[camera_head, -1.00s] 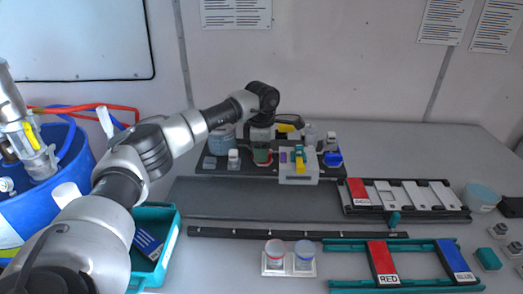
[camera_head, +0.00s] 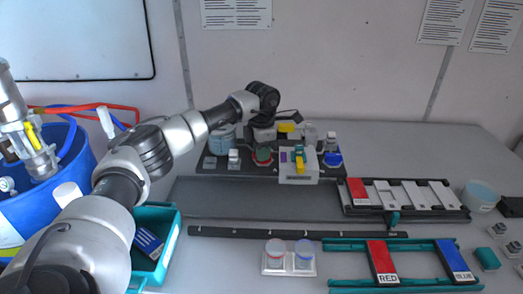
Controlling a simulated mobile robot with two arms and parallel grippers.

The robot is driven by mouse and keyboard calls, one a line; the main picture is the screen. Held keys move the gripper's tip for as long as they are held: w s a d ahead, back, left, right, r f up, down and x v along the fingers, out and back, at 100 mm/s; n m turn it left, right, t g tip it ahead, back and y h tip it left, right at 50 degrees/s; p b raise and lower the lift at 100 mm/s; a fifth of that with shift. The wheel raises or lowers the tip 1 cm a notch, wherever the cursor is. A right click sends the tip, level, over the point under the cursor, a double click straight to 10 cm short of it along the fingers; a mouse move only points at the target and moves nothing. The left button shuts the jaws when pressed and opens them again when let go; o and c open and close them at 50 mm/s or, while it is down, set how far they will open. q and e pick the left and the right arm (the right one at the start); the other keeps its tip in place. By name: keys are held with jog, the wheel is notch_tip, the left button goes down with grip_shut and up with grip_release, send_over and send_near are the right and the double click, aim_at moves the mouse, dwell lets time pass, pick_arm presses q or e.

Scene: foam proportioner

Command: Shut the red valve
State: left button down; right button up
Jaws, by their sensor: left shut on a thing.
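The red valve (camera_head: 263,160) shows as a small round red piece with green at its top. It stands in the back row of the dark rack, left of the grey box with the yellow lever. My left gripper (camera_head: 263,147) points down over it from above and is shut on it. The gripper and wrist hide most of its handle, so I cannot tell how far it is turned. The blue valve (camera_head: 332,158), with a pale upright top, stands to the right of the grey box. My right gripper is not in view.
The grey box (camera_head: 299,175) stands close to the right of my left gripper. A pale block (camera_head: 233,159) and a bluish jar (camera_head: 222,138) are close on its left. The dark mat (camera_head: 265,202) in front is clear. Two small cups (camera_head: 289,256) stand nearer.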

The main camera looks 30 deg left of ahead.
pick_arm(q)
jog(key=n, duration=0.3)
jog(key=shift+r+n, duration=0.15)
jog(key=shift+n, duration=0.15)
jog(key=n, duration=0.3)
jog(key=shift+d+n+p, duration=0.15)
jog(key=shift+n+p, duration=0.15)
jog(key=n, duration=0.3)
jog(key=shift+n, duration=0.3)
jog(key=shift+d+n+p, duration=0.1)
jog(key=shift+n+p, duration=0.25)
jog(key=shift+n, duration=1.15)
jog(key=shift+w, duration=0.1)
jog(key=c, duration=1.1)
grip_release()
jog(key=shift+o, duration=0.2)
